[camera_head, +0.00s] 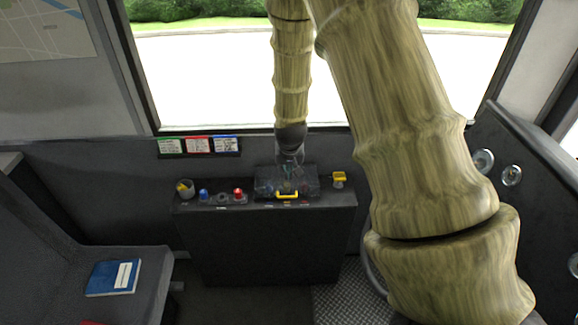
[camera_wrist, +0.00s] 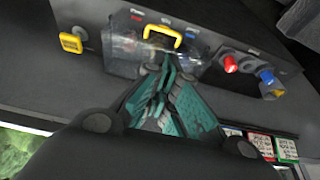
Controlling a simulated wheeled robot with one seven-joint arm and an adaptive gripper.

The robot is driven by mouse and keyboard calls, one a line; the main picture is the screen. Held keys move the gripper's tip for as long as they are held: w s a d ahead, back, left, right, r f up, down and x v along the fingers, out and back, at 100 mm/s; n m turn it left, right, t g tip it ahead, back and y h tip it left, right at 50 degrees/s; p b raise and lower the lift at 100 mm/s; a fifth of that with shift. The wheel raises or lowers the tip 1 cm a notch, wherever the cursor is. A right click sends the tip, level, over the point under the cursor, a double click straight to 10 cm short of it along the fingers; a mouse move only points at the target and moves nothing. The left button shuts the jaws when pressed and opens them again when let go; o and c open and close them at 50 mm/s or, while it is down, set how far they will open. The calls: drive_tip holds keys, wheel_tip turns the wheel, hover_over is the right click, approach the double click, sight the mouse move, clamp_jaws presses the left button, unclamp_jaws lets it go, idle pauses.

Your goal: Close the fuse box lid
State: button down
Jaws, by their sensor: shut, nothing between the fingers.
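The fuse box (camera_head: 265,186) is a small clear-lidded box on top of the dark console, and it also shows in the wrist view (camera_wrist: 118,52). Its yellow handle (camera_head: 287,195) is at the box's front edge, and the handle is plain in the wrist view (camera_wrist: 162,34). The clear lid seems to lie low over the box; I cannot tell if it is fully shut. My gripper (camera_head: 289,168) is above the box, behind the handle. In the wrist view its teal fingers (camera_wrist: 168,65) are together and empty, overlapping the clear lid; contact is unclear.
Left of the box on the console (camera_head: 275,245) are a red button (camera_head: 238,194), a blue button (camera_head: 204,194) and a yellow-topped knob (camera_head: 185,188). A yellow switch (camera_head: 339,179) stands to the right. A seat (camera_head: 150,285) with a blue book (camera_head: 113,278) is at the left.

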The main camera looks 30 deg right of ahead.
drive_tip(key=p, duration=0.3)
hover_over(288, 183)
drive_tip(key=s+a, duration=0.3)
drive_tip(key=s, duration=0.1)
drive_tip(key=shift+d+f, duration=0.1)
drive_tip(key=shift+f, duration=4.85)
